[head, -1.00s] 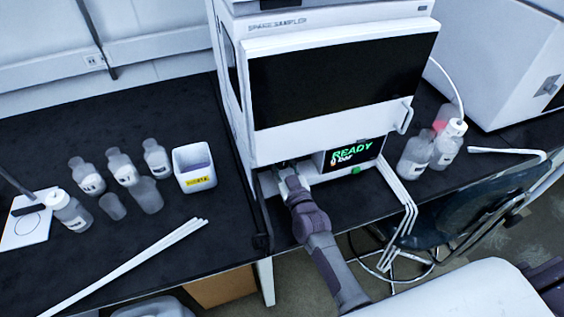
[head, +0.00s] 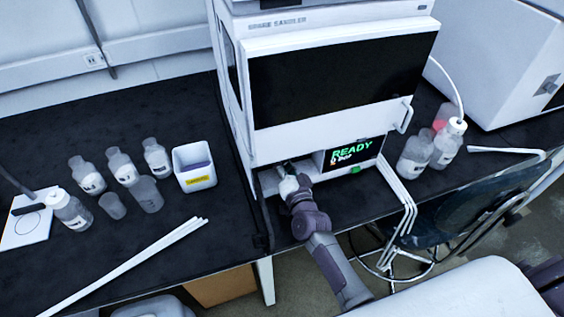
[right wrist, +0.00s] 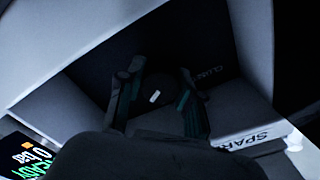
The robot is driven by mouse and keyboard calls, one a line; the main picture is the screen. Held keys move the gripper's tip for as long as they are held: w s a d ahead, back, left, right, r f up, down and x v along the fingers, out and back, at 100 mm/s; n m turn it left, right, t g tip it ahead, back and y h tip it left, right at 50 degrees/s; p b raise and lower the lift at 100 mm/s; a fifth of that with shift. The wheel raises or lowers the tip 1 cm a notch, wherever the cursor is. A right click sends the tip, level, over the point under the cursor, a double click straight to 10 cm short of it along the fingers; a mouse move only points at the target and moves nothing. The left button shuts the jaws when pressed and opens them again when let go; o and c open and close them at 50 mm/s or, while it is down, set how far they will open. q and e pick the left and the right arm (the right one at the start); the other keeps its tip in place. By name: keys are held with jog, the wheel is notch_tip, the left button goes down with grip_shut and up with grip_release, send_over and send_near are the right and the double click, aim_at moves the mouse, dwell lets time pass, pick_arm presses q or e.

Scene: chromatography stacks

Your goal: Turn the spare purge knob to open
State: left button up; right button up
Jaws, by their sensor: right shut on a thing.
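The spare purge knob (right wrist: 160,88) is a dark round knob with a short white mark, in a dark recess of the spare pump unit in the right wrist view. My right gripper (right wrist: 158,100) has its two fingers around the knob, one on each side, and is shut on it. The white mark lies at a slant to the fingers. In the head view my right gripper (head: 287,172) reaches in under the unit's front, left of the display, and the knob is hidden there. My left gripper is not in view.
The unit (head: 320,142) has a display (head: 352,153) reading READY with a bar figure, and a green button (head: 355,170) below. White tubes (head: 403,185) hang right of it. Bottles (head: 415,152) stand to the right; several more bottles and a white container (head: 193,167) stand left.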

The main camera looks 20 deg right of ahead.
jog(key=m+b, duration=0.1)
jog(key=m, duration=0.5)
dwell(0.7)
jog(key=o, duration=1.2)
jog(key=shift+c, duration=0.2)
jog(key=shift+s, duration=0.3)
jog(key=s, duration=1.1)
jog(key=shift+s+d, duration=0.2)
jog(key=shift+d, duration=0.05)
